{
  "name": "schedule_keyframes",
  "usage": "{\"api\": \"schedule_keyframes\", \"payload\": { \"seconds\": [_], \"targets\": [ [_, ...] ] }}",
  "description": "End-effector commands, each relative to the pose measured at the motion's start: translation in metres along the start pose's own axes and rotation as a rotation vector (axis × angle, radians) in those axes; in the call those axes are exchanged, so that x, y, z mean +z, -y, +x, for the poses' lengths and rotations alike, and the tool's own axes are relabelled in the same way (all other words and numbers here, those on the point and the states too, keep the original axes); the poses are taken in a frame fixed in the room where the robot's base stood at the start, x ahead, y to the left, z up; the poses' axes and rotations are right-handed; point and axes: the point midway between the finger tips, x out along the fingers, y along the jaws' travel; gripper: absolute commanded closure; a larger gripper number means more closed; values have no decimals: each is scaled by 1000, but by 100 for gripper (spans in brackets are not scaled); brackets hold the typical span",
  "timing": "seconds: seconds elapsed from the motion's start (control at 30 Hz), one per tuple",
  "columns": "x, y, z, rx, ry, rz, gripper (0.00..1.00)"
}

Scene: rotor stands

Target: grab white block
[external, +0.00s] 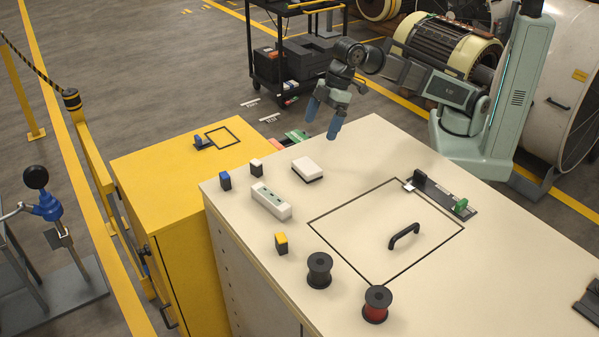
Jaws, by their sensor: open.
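A small block with a white top and dark lower part (257,168) stands on the far left part of the cream worktop (350,145). A larger, flat white box with a dark base (307,169) lies to its right. My gripper (323,119) hangs above the worktop's far edge, up and to the right of both. Its two blue fingers point down and are spread apart, with nothing between them. It touches neither white thing.
A blue block (225,181), a yellow block (281,243) and a long white device (271,201) stand nearby. A black spool (319,270), a red spool (377,305) and a black handle (404,236) are nearer the front. A yellow cabinet (150,175) adjoins at left.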

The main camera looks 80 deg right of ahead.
Motion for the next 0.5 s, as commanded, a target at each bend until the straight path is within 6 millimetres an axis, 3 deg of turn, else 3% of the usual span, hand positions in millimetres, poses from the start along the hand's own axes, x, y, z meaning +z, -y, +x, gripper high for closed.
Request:
{"api": "schedule_keyframes", "payload": {
  "seconds": [0.5],
  "targets": [
    [1, -1, 69, 1, 2, 1, 0]
  ]
}}
